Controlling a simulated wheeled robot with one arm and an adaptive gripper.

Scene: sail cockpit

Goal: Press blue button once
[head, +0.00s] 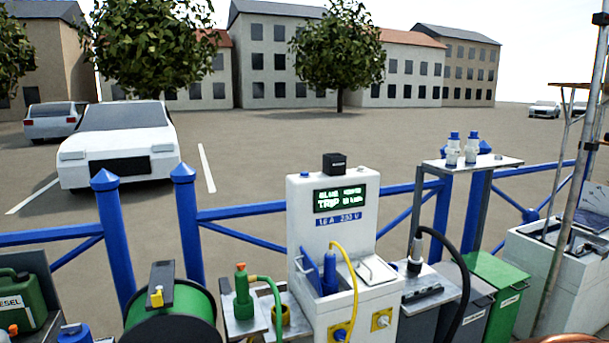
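A white power pedestal (302,215) stands at the centre of the head view. A small blue piece (307,175) sits on its top left edge; it looks like a button, but it is too small to be sure. The pedestal's dark screen (340,199) shows green text, partly readable as "BLUE" and "TRIP". A blue label (338,219) below it reads about "1.6 A 233 V". A blue plug (329,272) and a yellow cable (353,275) are in the pedestal's recess. My gripper is not in view.
A green hose reel (190,312) and a green tap (242,292) stand left of the pedestal. Grey and green bins (497,278) and a shelf with white bottles (453,150) stand right. Blue railing (250,212) runs behind; a metal pole (575,190) rises at far right.

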